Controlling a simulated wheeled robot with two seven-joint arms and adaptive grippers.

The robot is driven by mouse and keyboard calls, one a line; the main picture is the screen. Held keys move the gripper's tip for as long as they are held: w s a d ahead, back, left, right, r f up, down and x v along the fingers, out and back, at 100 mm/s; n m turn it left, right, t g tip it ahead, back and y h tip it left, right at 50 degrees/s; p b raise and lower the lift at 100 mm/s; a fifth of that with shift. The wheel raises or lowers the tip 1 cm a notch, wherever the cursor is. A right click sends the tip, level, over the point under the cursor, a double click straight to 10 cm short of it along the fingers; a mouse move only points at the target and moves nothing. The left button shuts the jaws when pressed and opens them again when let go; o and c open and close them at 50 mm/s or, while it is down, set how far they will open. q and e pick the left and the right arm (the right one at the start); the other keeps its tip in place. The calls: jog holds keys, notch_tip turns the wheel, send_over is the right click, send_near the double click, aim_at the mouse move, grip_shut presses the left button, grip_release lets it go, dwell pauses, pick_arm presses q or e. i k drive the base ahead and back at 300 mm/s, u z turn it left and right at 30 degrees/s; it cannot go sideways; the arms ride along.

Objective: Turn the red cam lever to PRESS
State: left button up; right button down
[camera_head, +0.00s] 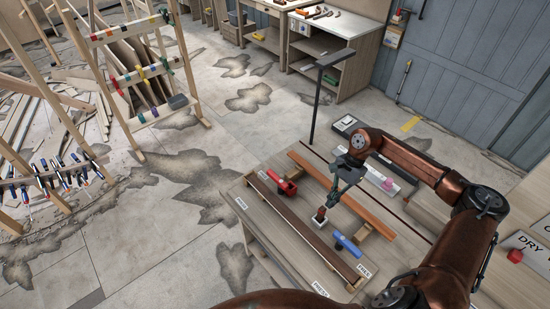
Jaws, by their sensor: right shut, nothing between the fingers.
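My left gripper is out of view.
A blue lever (347,243) stands near the right front of the bench. An orange-brown bar (341,196) runs behind the gripper. A dark lamp post (315,105) rises at the rear edge. A wooden clamp rack (135,75) stands across the open floor at left.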

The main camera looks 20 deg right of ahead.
aim_at(282, 184)
jog(key=i, duration=1.05)
jog(key=u, duration=0.05)
